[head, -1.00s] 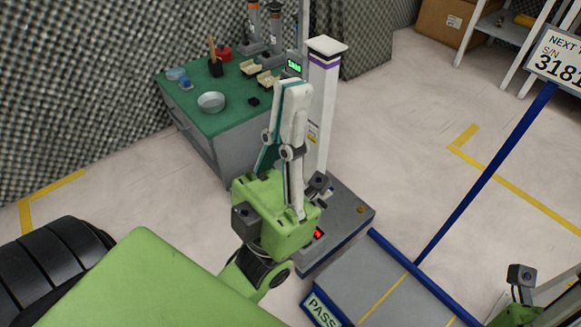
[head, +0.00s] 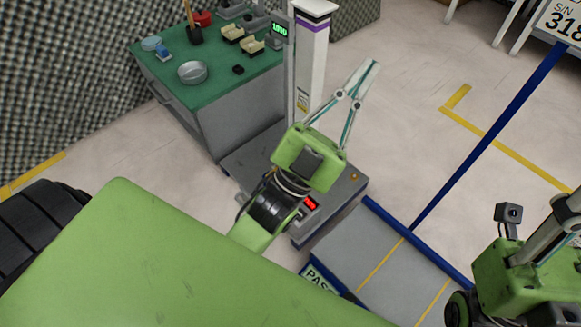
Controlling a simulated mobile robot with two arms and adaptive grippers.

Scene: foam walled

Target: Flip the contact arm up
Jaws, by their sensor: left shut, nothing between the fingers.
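My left gripper (head: 369,72) is in front of the machine, right of the column in the picture. Its fingers meet at the tips, pointing up and right, with nothing between them. My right gripper (head: 572,215) is at the right edge, and its fingertips are out of the picture.
A green-topped bench (head: 215,95) with a metal bowl (head: 192,72) and small trays stands behind left. A grey platform (head: 375,255) with blue edges lies in front right of the machine. A blue post (head: 490,140) carries a sign. Open floor lies right.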

